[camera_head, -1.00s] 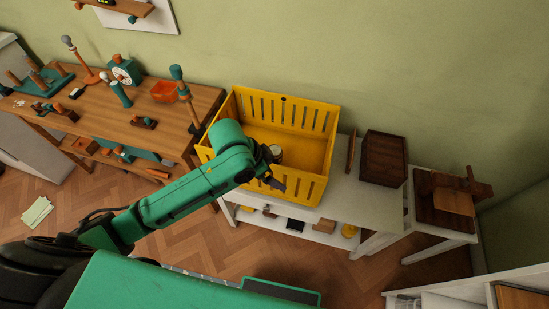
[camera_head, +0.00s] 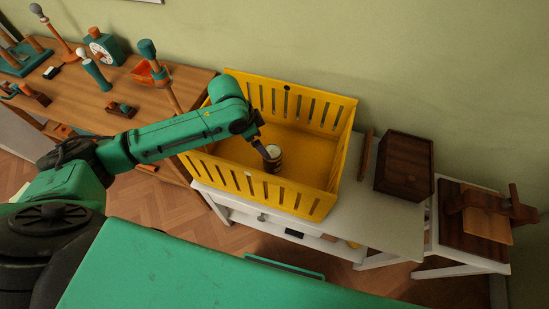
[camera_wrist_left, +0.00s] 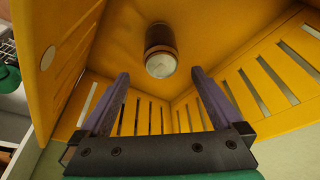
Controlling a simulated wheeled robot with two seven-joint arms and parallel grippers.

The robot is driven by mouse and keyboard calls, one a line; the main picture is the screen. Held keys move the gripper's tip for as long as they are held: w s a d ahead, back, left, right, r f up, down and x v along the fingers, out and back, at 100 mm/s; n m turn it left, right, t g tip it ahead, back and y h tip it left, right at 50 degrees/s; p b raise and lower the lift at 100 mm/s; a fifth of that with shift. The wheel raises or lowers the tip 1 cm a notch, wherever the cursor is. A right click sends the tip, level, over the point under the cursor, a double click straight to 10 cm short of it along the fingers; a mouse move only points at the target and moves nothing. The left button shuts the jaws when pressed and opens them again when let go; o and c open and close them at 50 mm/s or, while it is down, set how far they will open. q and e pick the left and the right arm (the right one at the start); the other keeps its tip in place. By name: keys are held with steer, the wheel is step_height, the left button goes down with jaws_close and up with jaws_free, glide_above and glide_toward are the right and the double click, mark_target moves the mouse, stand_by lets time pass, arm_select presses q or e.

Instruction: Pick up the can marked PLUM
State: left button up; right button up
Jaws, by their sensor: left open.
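A small can (camera_head: 274,162) with a pale top and a dark brownish side stands in the yellow crate (camera_head: 325,167). Its marking cannot be read. My left gripper (camera_head: 262,148) reaches over the crate's left side, close beside the can, partly hidden behind my wrist. In the left wrist view the can (camera_wrist_left: 161,52) shows beyond and between the two spread fingers of my left gripper (camera_wrist_left: 160,74). The fingers are open and empty, and the can looks apart from them. My right gripper is not in view.
The slotted walls of the crate surround the can. The crate stands on a white table (camera_head: 375,222). A dark wooden box (camera_head: 404,165) stands to its right. A wooden workbench (camera_head: 125,90) with tools stands at the left. The crate floor around the can looks clear.

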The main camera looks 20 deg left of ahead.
mark_target(275, 159)
arm_select(q)
steer(key=x, duration=1.4)
steer(key=shift+w+d+p, duration=0.15)
steer(key=shift+w+p, duration=0.1)
steer(key=shift+p, duration=0.1)
jaws_close()
steer(key=shift+r, duration=0.1)
